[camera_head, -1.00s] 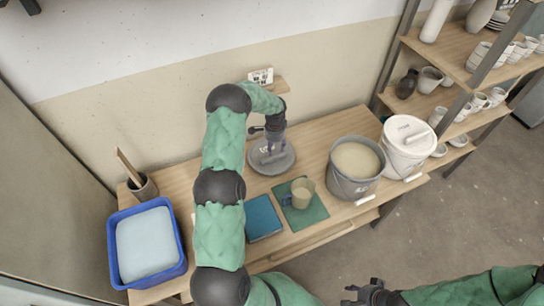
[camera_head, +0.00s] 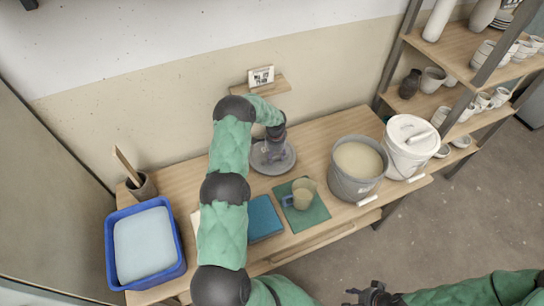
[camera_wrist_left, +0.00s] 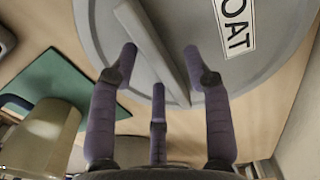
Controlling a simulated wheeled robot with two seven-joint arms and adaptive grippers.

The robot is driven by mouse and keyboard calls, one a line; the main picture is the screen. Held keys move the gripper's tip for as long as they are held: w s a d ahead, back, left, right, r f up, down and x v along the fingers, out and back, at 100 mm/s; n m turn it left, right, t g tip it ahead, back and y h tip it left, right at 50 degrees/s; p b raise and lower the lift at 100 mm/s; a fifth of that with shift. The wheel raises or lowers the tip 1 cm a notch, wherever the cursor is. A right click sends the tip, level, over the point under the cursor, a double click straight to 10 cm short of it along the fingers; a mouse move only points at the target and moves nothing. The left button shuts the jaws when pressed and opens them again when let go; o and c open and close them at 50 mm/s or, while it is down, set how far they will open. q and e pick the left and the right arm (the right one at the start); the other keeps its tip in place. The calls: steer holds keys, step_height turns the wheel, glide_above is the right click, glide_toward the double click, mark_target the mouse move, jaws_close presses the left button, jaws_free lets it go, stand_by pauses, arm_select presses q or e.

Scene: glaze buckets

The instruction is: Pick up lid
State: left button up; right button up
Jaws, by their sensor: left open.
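A grey round lid (camera_head: 259,165) lies flat on the wooden table below the wall shelf. In the left wrist view the lid (camera_wrist_left: 265,75) shows a raised bar handle (camera_wrist_left: 152,45) and a white label ending in "OAT". My left gripper (camera_head: 273,155) is over the lid, pointing down. In the left wrist view its open fingers (camera_wrist_left: 161,65) are spread on either side of the bar handle; contact cannot be told. A grey bucket (camera_head: 350,187) of beige glaze stands open to the right. My right gripper (camera_head: 370,294) is at the bottom edge, away from the table.
A white lidded bucket (camera_head: 405,160) stands at the table's right end. A mug (camera_head: 302,197) sits on a green mat (camera_head: 312,214), beside a blue book (camera_head: 262,216). A blue tub (camera_head: 178,262) and a brush pot (camera_head: 146,189) are left. A wall shelf (camera_head: 270,87) is behind my left wrist.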

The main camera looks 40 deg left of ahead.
arm_select(q)
steer(key=shift+f+b, duration=0.2)
steer(key=shift+b, duration=0.15)
stand_by(0.5)
jaws_close()
